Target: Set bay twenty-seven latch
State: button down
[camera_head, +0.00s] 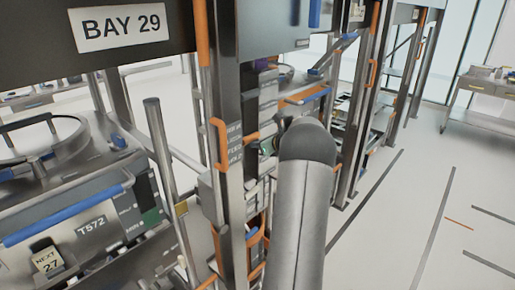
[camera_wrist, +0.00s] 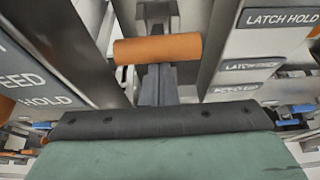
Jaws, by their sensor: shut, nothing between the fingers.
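An orange latch handle (camera_wrist: 157,49) lies crosswise in the upper middle of the wrist view, on a grey lever. My gripper (camera_wrist: 155,88) is shut and empty. Its narrow dark fingers point at the handle from below and appear close to it; I cannot tell whether they touch. A plate reading LATCH HOLD (camera_wrist: 280,18) is at the upper right. In the head view, my gripper (camera_head: 268,146) is beside the labelled post, mostly hidden by my arm. An orange lever (camera_head: 246,137) sticks out from that post near it. No bay 27 sign is readable above this bay.
A BAY 29 sign (camera_head: 121,27) hangs at the upper left. Steel posts with orange handles (camera_head: 373,73) stand close around my arm. The floor at right is clear up to a side table (camera_head: 485,92).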

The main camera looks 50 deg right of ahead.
jog(key=shift+w+r, duration=0.2)
jog(key=shift+r, duration=0.4)
jog(key=shift+w+r, duration=0.2)
jog(key=shift+r, duration=0.35)
jog(key=shift+a, duration=0.1)
jog(key=shift+f, duration=0.1)
jog(key=s+f+b, duration=0.3)
jog(key=f+b, duration=0.1)
jog(key=f, duration=0.1)
jog(key=s+r, duration=0.5)
jog(key=r, duration=0.3)
jog(key=shift+s+d+r, duration=0.2)
jog(key=shift+s+r, duration=0.05)
jog(key=shift+r, duration=0.05)
